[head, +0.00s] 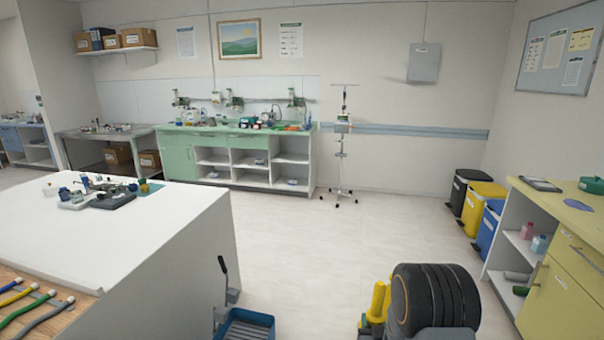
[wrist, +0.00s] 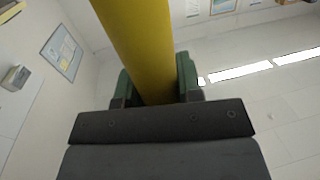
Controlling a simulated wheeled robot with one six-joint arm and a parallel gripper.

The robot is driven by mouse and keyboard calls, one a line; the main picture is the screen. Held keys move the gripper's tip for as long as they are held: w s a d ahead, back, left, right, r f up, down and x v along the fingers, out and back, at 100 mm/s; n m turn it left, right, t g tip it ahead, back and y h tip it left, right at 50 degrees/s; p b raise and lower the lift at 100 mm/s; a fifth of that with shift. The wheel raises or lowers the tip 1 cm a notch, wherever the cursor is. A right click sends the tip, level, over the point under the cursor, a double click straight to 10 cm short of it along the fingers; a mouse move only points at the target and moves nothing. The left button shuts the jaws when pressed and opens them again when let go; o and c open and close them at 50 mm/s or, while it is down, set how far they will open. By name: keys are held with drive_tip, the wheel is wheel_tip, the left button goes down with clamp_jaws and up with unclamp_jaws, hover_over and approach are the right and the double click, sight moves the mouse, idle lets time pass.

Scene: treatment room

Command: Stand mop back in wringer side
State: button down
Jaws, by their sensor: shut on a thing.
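A thick yellow pole (wrist: 135,40), which looks like the mop's handle, runs up through the wrist view. My gripper (wrist: 156,88) is shut on it, with a green finger on each side. The mop's head is not in view. A blue bucket (head: 245,326) with a dark lever (head: 223,266) stands on the floor in the head view, cut off by the bottom edge. It looks like the wringer bucket, and its inside is only partly seen. Yellow pieces (head: 378,302) show beside my dark arm part; I cannot tell whether they belong to the mop.
A white-topped counter (head: 120,225) stands close on the bucket's left. A yellow cabinet (head: 556,300) and several bins (head: 480,205) line the right side. A drip stand (head: 341,150) stands by the back wall. The floor (head: 315,240) in the middle is clear.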

drive_tip(key=shift+s+a+f+n+y+p, duration=0.15)
drive_tip(key=shift+s+a+f+y+p, duration=0.15)
drive_tip(key=shift+s+a+p, duration=0.55)
drive_tip(key=shift+s+a+f+n+y+p, duration=0.25)
drive_tip(key=shift+a+p, duration=0.3)
drive_tip(key=shift+p, duration=0.55)
drive_tip(key=shift+f, duration=0.1)
